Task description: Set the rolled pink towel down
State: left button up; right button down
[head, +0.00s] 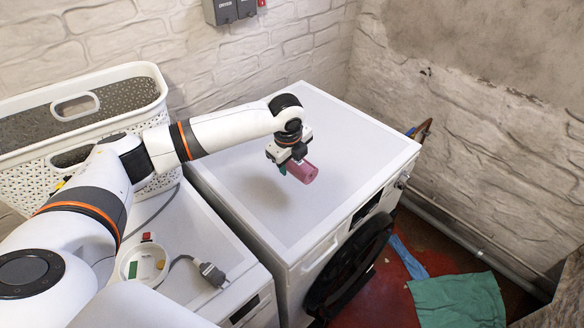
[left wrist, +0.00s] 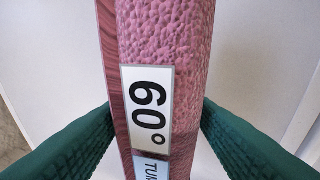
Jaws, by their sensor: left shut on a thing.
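The rolled pink towel (head: 303,172) is held by my left gripper (head: 286,166) above the white top of the right-hand machine (head: 330,130). In the left wrist view the towel (left wrist: 185,60) fills the middle, with a white label reading "60°" on it. Green finger pads stand on both sides of it. A soft shadow lies on the machine top left of the towel, and I cannot tell how high above the surface the towel is. My right gripper is not in view.
A white laundry basket (head: 150,127) stands on the left. A plug (head: 212,273) with a cable and a round white item (head: 145,262) lie on the nearer left machine. The right machine's top is otherwise clear. Green cloth (head: 458,300) and blue cloth (head: 408,258) lie on the red floor.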

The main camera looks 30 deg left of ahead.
aim_at(291, 183)
pick_arm(q)
notch_tip(291, 183, down, 4)
jog(key=shift+f+p, duration=0.3)
jog(key=shift+f, duration=0.1)
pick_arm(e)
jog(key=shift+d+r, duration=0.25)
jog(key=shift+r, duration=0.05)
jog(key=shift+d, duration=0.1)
pick_arm(q)
jog(key=o, duration=0.7)
jog(key=shift+f, duration=0.15)
jog(key=shift+o, duration=0.2)
jog(key=b+v, duration=0.1)
jog(key=v, duration=1.1)
jog(key=shift+r, duration=0.2)
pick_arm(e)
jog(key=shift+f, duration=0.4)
